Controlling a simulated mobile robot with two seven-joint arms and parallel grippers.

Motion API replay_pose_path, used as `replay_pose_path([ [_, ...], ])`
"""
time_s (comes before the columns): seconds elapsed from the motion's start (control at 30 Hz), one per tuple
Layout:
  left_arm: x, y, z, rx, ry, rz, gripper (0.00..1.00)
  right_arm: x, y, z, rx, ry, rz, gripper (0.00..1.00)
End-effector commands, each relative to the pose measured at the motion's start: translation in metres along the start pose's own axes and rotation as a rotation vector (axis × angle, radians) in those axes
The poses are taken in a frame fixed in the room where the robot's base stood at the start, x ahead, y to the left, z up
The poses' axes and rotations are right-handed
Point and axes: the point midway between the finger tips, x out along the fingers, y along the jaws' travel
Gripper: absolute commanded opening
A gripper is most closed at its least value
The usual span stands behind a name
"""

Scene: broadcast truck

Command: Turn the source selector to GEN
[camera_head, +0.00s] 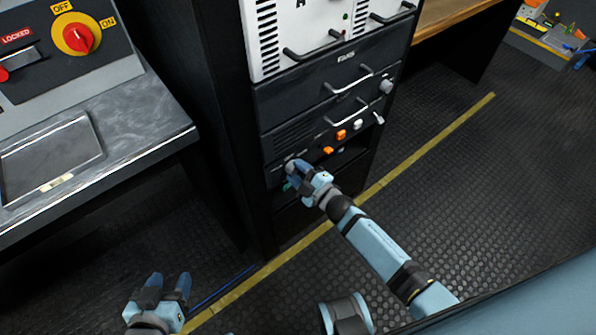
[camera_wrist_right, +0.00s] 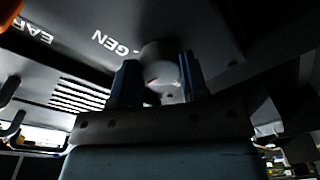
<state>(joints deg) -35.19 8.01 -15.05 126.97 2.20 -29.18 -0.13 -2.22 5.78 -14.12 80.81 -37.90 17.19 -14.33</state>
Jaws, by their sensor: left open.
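The source selector is a small grey round knob (camera_wrist_right: 160,62) on the dark rack panel. In the right wrist view it lies between my right gripper's two blue fingers (camera_wrist_right: 160,82), which appear to touch its sides. The label GEN (camera_wrist_right: 110,42) is printed on the panel beside it. In the head view my right gripper (camera_head: 297,172) is at the lower left of the rack front, covering most of the knob. I cannot see where the knob points. My left gripper (camera_head: 166,290) is open and empty, low over the floor at the left.
The black rack (camera_head: 330,85) has projecting metal handles (camera_head: 348,84) and orange buttons (camera_head: 341,134) above my right gripper. A grey desk (camera_head: 150,125) with a red rotary switch (camera_head: 78,38) stands at the left. The dark floor (camera_head: 480,190) at the right is clear, with a yellow line.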

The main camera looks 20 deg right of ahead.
Motion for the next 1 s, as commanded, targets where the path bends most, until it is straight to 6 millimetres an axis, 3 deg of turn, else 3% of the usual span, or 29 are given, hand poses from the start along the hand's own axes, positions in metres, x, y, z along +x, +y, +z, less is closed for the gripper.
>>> replay_pose_path([
  [0.43,-0.0026,-0.0001,-0.0034,0.005,-0.007,-0.003,0.54,-0.0001,0.0010,-0.0004,0.118,0.005,0.007,0.17],
  [1.0,-0.0066,-0.0046,-0.0026,0.018,-0.045,-0.021,0.54,-0.0001,0.0002,-0.0002,0.628,0.029,0.044,0.17],
])
